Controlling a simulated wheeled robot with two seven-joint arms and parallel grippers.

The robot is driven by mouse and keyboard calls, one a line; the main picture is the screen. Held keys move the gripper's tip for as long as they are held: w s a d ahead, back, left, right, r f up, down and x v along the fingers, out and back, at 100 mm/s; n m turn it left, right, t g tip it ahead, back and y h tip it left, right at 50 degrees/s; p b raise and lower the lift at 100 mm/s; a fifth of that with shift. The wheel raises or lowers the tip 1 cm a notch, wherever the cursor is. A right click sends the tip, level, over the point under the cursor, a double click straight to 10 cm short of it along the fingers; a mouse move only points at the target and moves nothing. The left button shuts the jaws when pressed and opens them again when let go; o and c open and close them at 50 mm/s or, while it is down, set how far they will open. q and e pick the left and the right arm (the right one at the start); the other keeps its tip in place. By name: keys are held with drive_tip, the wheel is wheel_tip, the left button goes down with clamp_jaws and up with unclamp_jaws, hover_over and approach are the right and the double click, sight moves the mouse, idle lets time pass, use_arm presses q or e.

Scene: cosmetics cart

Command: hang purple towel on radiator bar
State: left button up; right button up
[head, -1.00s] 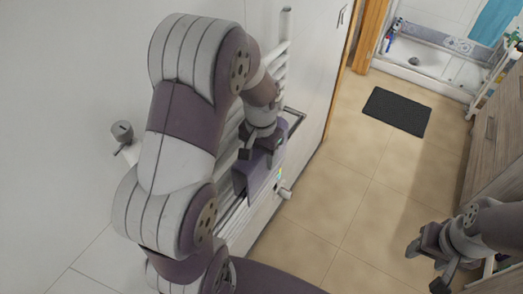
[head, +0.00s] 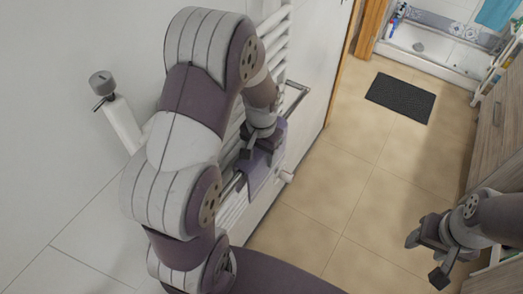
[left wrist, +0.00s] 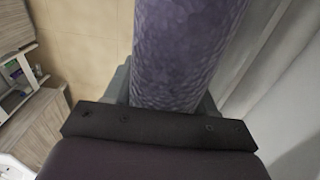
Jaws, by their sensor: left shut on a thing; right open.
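The purple towel (head: 256,177) is in the head view, beside the white radiator (head: 274,40) on the left wall. My left gripper (head: 253,150) is shut on its upper part. The towel overlaps the line of the metal radiator bar (head: 299,96), which shows on both sides of it. I cannot tell whether the towel rests on the bar or is only held against it. In the left wrist view the towel (left wrist: 185,50) fills the middle, between my gripper's fingers. My right gripper (head: 425,259) is open and empty at the lower right, over the floor.
A wooden cabinet (head: 500,125) stands along the right side. A dark mat (head: 400,97) lies on the beige tiled floor, which is clear in the middle. A grey radiator valve knob (head: 102,83) sticks out at the left. My left arm hides part of the radiator.

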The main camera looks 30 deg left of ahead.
use_arm(q)
drive_tip(key=o, duration=1.2)
drive_tip(key=shift+w+r, duration=0.1)
drive_tip(key=shift+r, duration=0.25)
wheel_tip(320, 180, up, 8)
drive_tip(key=shift+r+b, duration=0.2)
drive_tip(key=shift+b, duration=0.85)
wheel_tip(320, 180, up, 3)
drive_tip(key=shift+r+p, duration=0.1)
drive_tip(key=shift+p, duration=0.25)
drive_tip(key=shift+r, duration=0.25)
